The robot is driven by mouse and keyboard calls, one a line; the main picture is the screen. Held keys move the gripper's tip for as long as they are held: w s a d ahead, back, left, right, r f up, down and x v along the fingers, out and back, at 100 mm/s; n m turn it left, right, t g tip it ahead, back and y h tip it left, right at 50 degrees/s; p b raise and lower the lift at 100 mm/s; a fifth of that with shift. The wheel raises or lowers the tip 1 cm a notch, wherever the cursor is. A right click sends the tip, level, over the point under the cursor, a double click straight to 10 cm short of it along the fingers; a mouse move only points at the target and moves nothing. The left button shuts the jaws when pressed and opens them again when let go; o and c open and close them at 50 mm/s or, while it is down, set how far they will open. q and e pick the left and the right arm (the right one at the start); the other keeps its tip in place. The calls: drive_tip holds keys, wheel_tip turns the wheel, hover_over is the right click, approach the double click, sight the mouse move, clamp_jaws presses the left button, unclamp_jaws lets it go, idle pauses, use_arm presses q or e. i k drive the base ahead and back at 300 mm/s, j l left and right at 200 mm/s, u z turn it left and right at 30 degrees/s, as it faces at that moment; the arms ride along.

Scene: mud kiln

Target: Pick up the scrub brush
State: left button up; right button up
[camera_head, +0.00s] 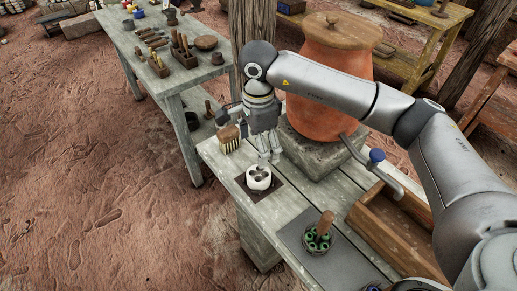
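What looks like the scrub brush (229,140), with a brown wooden top and pale bristles pointing down, stands at the left edge of the grey wooden table. My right gripper (269,158) comes in from the right and points down, just right of the brush and apart from it. Its fingertips are over or just behind a white cup-like holder (258,180). The fingers look close together, but the gap between them is too small to judge. Nothing is visibly held. My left gripper is out of view.
A large lidded clay pot (324,70) on a stone block (310,150) stands behind my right arm. A round holder with green parts and a wooden handle (319,233) sits nearer, beside an empty wooden tray (385,240). A second table with tools (125,30) is at the back left.

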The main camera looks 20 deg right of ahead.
sight(228, 138)
drive_tip(key=k+j, duration=0.2)
drive_tip(key=k, duration=0.3)
drive_tip(key=k+j, duration=0.2)
drive_tip(key=k, duration=0.25)
